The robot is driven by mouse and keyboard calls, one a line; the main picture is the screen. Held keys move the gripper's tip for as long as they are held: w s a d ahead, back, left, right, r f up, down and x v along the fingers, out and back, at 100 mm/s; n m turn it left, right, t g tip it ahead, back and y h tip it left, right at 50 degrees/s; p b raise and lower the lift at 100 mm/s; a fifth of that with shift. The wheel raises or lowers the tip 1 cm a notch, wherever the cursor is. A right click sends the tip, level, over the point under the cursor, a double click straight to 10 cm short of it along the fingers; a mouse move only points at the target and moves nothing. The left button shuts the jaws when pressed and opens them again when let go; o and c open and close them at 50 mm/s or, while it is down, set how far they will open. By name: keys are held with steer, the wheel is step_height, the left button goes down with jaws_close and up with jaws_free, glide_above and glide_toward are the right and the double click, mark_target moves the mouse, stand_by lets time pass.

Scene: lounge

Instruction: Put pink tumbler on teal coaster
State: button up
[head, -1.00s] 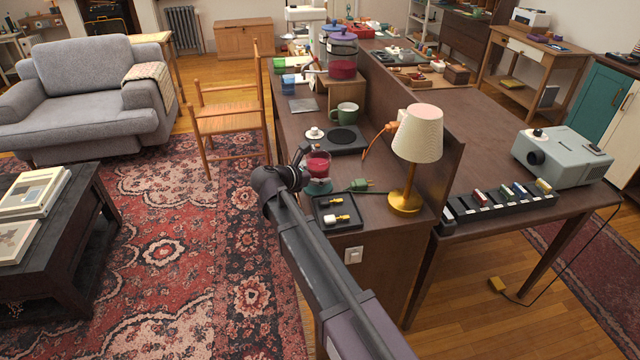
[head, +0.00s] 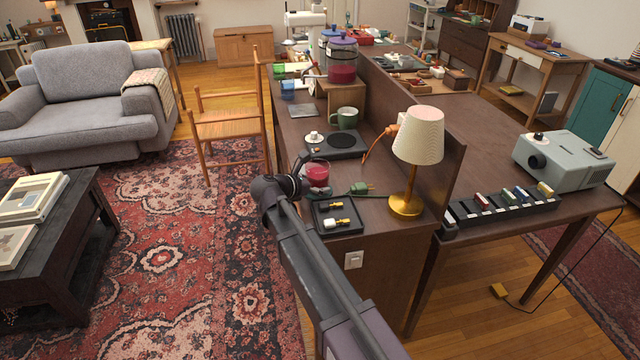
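The teal coaster showed below the tumbler earlier. It is now mostly hidden behind the tumbler and my gripper, and I cannot tell whether the tumbler's base touches it.
A black tray (head: 338,216) with small yellow-and-white items lies just in front. A green plug and cable (head: 360,188) are to the right, near a gold lamp (head: 405,203). A green mug (head: 347,117) and the hot plate (head: 337,144) stand behind.

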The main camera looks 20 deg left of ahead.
steer(key=shift+r, duration=0.2)
steer(key=p+v, duration=0.4)
steer(key=v, duration=0.8)
steer(key=shift+p, duration=0.4)
steer(key=shift+f, duration=0.1)
stand_by(0.3)
